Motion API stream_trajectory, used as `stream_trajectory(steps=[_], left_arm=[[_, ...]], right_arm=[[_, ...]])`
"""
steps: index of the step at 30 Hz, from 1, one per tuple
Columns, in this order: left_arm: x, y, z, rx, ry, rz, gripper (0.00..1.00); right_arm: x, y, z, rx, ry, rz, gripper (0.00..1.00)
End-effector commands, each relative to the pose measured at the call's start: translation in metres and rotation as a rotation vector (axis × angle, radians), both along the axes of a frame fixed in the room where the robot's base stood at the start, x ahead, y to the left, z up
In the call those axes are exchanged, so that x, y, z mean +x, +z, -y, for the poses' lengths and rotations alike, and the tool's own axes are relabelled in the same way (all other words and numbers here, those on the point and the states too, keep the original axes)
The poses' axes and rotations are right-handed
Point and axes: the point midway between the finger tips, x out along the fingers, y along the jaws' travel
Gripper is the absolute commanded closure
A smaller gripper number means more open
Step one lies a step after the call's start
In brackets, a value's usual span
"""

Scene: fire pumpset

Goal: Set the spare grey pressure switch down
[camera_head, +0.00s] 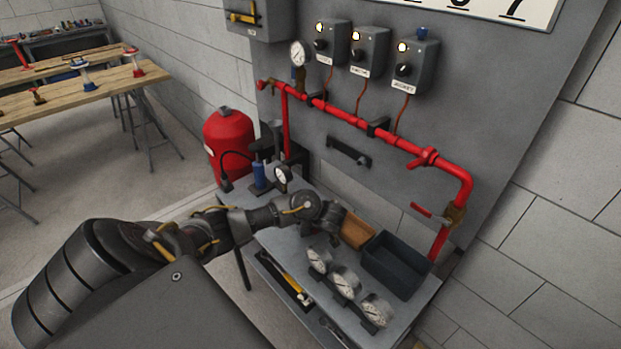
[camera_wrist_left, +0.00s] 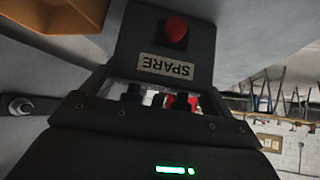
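The spare grey pressure switch (camera_wrist_left: 165,45) fills the top middle of the left wrist view. It is a dark grey box with a red button and a SPARE label, which reads upside down there. My left gripper (camera_wrist_left: 155,98) is shut on it, one finger at each side. In the head view my left gripper (camera_head: 333,216) is over the back of the grey bench (camera_head: 285,240), just left of a small orange-brown tray (camera_head: 357,231). The switch is mostly hidden or too small to make out there. I cannot tell whether it touches the bench. My right gripper is not in view.
A dark open bin (camera_head: 420,280) stands right of the tray. Several gauges stand on the bench, three in a row (camera_head: 345,282) at the front. A blue hand pump (camera_head: 261,172) is at the left end. Red pipe (camera_head: 390,138) and three grey switches (camera_head: 367,52) are on the panel behind.

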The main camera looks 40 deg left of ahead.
Motion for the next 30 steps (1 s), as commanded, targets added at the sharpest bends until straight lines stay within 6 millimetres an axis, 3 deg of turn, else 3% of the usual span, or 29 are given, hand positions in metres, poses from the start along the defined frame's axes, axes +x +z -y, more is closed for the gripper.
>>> stream_trajectory(steps=[1, 9, 17, 30], left_arm=[[0.0, 0.0, 0.0, 0.0, 0.0, 0.0, 0.21], [0.0, 0.0, 0.0, 0.001, 0.001, 0.001, 0.53], [0.0, 0.008, 0.001, -0.003, 0.001, 0.003, 0.53], [0.001, 0.084, 0.001, -0.003, 0.001, 0.005, 0.53]], right_arm=[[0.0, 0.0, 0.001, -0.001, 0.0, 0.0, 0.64], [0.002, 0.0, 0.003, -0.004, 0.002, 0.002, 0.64], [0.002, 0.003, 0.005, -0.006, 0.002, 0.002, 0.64], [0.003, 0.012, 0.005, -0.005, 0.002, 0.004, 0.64]])
